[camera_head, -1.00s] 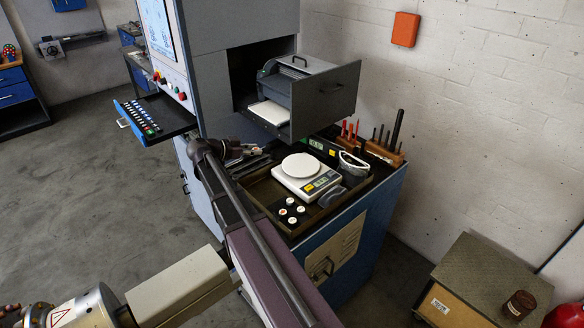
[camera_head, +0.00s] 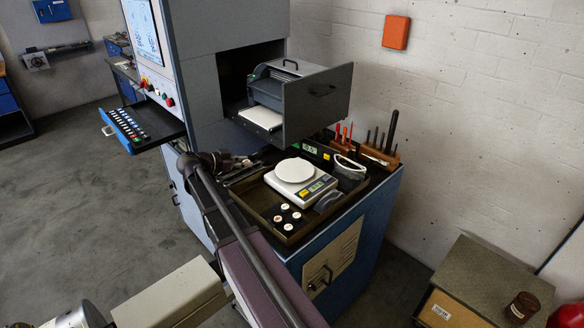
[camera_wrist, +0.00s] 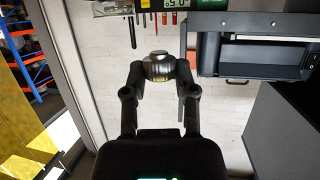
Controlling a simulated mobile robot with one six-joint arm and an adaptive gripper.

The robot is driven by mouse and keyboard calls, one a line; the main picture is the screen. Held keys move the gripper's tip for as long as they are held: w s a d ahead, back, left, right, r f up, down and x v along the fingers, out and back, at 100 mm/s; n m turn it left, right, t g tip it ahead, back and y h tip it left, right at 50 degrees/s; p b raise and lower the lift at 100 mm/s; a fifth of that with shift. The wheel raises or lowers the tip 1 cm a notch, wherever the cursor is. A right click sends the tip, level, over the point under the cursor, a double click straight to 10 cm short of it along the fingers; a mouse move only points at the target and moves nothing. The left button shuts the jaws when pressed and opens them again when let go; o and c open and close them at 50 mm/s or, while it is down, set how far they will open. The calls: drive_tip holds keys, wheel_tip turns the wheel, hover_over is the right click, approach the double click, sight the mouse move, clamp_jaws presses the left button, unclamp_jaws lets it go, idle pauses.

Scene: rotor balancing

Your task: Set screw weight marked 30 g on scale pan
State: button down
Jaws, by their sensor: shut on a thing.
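My gripper (camera_wrist: 160,72) is shut on a short metal cylinder, the screw weight (camera_wrist: 158,68), in the wrist view. No marking can be read on it. In the head view my gripper (camera_head: 238,162) is small and dark, left of the scale, and the weight cannot be made out there. The scale (camera_head: 312,188) stands in a shallow tray, with its round white scale pan (camera_head: 295,169) empty. My gripper is apart from the pan.
Several white-topped weights (camera_head: 284,206) sit in the tray (camera_head: 291,240) in front of the scale. An open grey drawer (camera_head: 318,100) juts out above and behind the scale. A tool rack (camera_head: 380,157) stands at the back right. A grey curved part (camera_head: 328,201) lies beside the scale.

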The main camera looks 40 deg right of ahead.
hover_over(289, 167)
drive_tip(key=shift+s+a, duration=0.1)
drive_tip(key=shift+f+b, duration=0.55)
drive_tip(key=shift+b, duration=0.05)
drive_tip(key=shift+f+b, duration=0.65)
drive_tip(key=shift+f, duration=0.1)
wheel_tip(289, 167, down, 4)
drive_tip(key=b, duration=0.4)
drive_tip(key=shift+f+b, duration=0.2)
drive_tip(key=shift+b, duration=0.1)
drive_tip(key=shift+f, duration=0.2)
drive_tip(key=shift+c, duration=2)
unclamp_jaws()
drive_tip(key=shift+r, duration=0.1)
drive_tip(key=shift+r, duration=0.1)
